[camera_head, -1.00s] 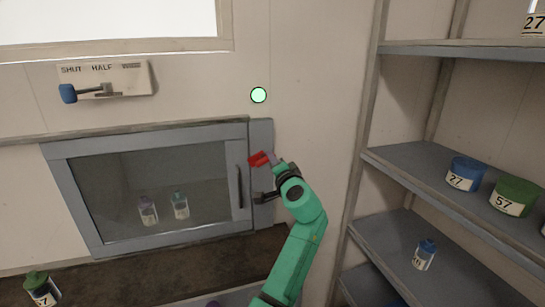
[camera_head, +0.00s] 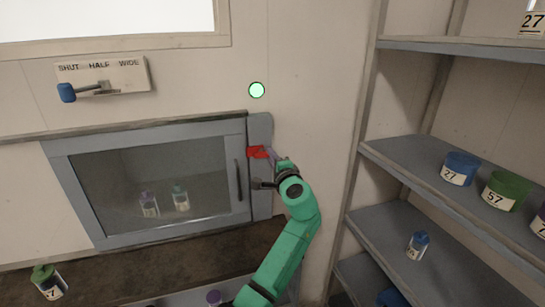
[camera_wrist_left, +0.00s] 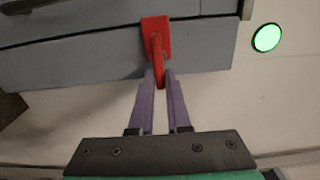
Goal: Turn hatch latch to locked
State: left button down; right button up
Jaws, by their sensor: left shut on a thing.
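The hatch (camera_head: 150,140) is a grey-framed glass door set in the wall, and it looks closed. Its red latch (camera_head: 257,152) sits on the grey strip at the hatch's right side. In the left wrist view the latch (camera_wrist_left: 157,40) has a red plate with a lever pointing toward me. My left gripper (camera_head: 271,156) reaches the latch from the right and below. In the left wrist view its purple fingers (camera_wrist_left: 161,84) are closed around the lever's end, partly hiding it. My right gripper is not in view.
A dark door handle (camera_head: 239,183) is just left of the latch. A green round lamp (camera_head: 257,90) is above it. A blue-knobbed lever (camera_head: 66,92) is on the wall at upper left. Shelves (camera_head: 400,165) with jars stand at right. A green-lidded jar (camera_head: 47,283) is at lower left.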

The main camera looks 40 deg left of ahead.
pick_arm(q)
jog(key=shift+a+r, duration=0.1)
jog(key=shift+r, duration=0.3)
jog(key=c, duration=0.9)
grip_release()
jog(key=shift+a+f, duration=0.1)
jog(key=b+v, duration=0.5)
jog(key=v, duration=0.9)
jog(key=shift+s+f, duration=0.1)
jog(key=shift+f, duration=0.1)
